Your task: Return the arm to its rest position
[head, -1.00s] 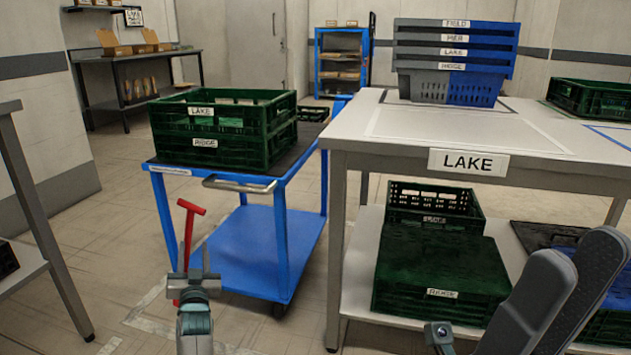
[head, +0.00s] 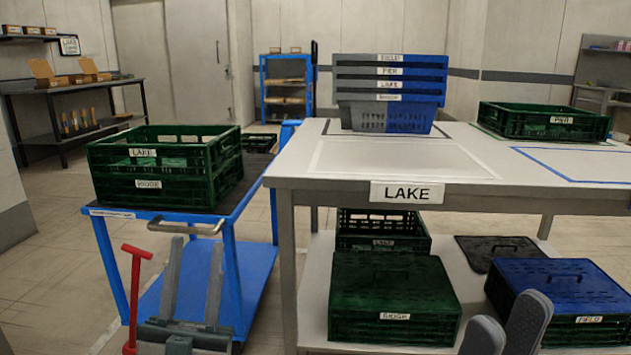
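My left gripper (head: 197,250) is at the lower left, in front of the blue cart. Its two grey fingers point up with an empty gap between them. My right gripper (head: 508,310) is at the bottom right, in front of the table's lower shelf. Its two dark fingertips stand apart with nothing visible between them. The rest of the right gripper is cut off by the bottom edge.
A blue cart (head: 250,285) carries green crates (head: 215,175) labelled LAKE and RIDGE. A red handle (head: 136,290) stands left of my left gripper. The LAKE table (head: 300,170) bears a grey-blue crate stack (head: 390,118) and a green crate (head: 545,122); more crates fill its lower shelf.

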